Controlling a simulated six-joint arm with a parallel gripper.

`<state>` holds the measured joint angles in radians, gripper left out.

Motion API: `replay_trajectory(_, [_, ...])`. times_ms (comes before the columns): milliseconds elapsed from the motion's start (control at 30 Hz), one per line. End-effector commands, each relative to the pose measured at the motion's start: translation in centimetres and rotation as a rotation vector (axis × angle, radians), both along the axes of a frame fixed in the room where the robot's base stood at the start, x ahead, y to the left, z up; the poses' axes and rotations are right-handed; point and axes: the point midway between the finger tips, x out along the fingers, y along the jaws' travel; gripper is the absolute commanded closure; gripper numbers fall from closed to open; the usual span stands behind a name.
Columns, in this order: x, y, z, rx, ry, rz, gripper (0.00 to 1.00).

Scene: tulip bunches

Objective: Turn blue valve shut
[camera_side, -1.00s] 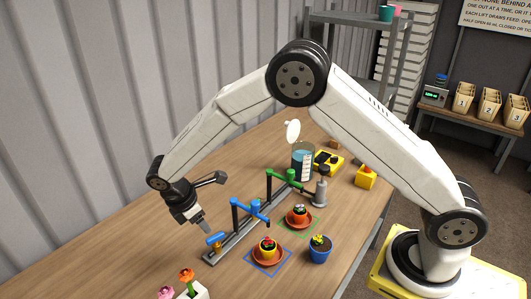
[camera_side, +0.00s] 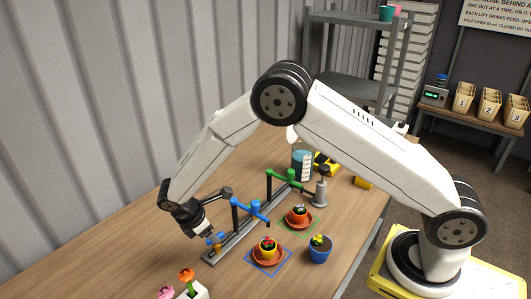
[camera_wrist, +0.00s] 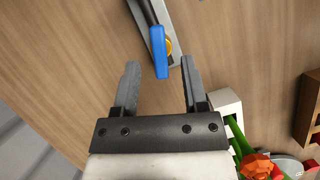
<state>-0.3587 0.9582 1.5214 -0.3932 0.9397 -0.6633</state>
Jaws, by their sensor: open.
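The blue valve handle (camera_side: 214,238) sits at the near end of a grey rail, above a brass-coloured valve body. In the wrist view the handle (camera_wrist: 159,50) is a long blue lever, lying about in line with the rail. My gripper (camera_side: 208,236) is over the handle's near side, pointing down. In the wrist view my gripper (camera_wrist: 160,64) is open, and the lever's near end lies between the two fingertips with a gap on each side. I see no contact. Part of the valve is hidden by the gripper in the side view.
A blue spout (camera_side: 252,209) stands by the valve, a green spout (camera_side: 285,176) farther along the rail. A white planter with flowers (camera_wrist: 228,104) is close to the right finger in the wrist view.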

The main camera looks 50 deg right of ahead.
Motion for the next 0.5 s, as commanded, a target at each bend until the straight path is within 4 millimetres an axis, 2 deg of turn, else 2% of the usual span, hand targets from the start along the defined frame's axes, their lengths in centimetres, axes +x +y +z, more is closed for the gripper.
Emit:
replay_trajectory(200, [-0.2, -0.6, -1.4, -0.001, 0.000, 0.000, 0.44])
replay_trajectory(500, [-0.2, -0.7, -1.6, 0.000, 0.000, 0.000, 0.44])
